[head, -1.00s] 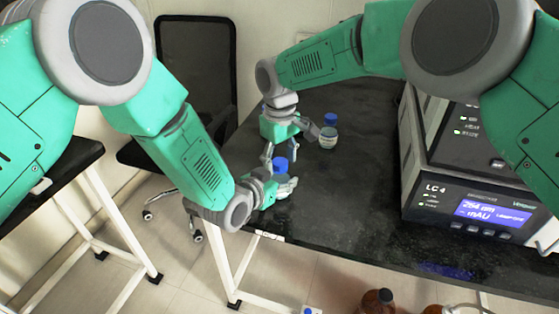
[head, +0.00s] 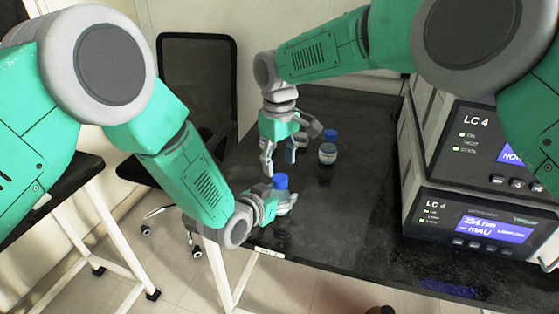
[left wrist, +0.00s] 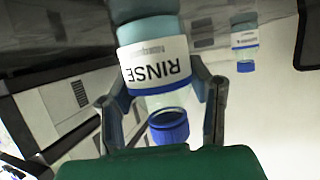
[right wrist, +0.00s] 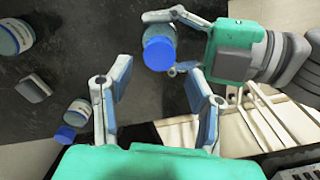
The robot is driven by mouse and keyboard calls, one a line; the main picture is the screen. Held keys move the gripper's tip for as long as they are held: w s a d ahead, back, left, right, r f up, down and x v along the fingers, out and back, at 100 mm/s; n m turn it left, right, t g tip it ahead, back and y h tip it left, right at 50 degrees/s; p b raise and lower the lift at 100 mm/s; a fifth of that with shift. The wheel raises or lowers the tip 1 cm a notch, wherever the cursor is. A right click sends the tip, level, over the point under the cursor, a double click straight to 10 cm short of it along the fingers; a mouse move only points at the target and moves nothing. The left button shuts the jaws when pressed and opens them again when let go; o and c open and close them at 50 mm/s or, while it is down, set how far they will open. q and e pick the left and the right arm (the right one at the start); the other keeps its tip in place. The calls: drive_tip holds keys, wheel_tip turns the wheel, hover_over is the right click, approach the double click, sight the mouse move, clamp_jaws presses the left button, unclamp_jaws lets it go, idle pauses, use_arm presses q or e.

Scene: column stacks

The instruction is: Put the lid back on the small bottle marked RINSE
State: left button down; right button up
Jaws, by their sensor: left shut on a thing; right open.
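The small bottle marked RINSE (left wrist: 158,68) is in my left gripper (head: 289,200), with a finger on either side of it. Its blue lid (left wrist: 168,126) sits on the bottle's mouth in the left wrist view; I cannot tell how tight it is. The lid shows from above in the head view (head: 281,181) and in the right wrist view (right wrist: 159,53). The gripper hides most of the bottle in the head view. My right gripper (head: 279,160) is open and empty, above and behind the lid, with a gap between them.
Another blue-capped bottle (head: 328,153) stands on the dark bench (head: 345,215) behind and right. A further bottle is partly hidden behind my right gripper. The LC 4 instruments (head: 470,215) stand at the right. The bench between is clear.

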sight(280, 177)
drive_tip(key=shift+r+n, duration=0.4)
drive_tip(key=shift+n, duration=0.3)
wheel_tip(280, 177, up, 3)
drive_tip(key=n, duration=0.4)
drive_tip(key=shift+w+d+f, duration=0.1)
drive_tip(key=shift+f, duration=0.1)
drive_tip(key=shift+f, duration=0.15)
wheel_tip(280, 177, down, 8)
drive_tip(key=shift+r, duration=0.1)
clamp_jaws()
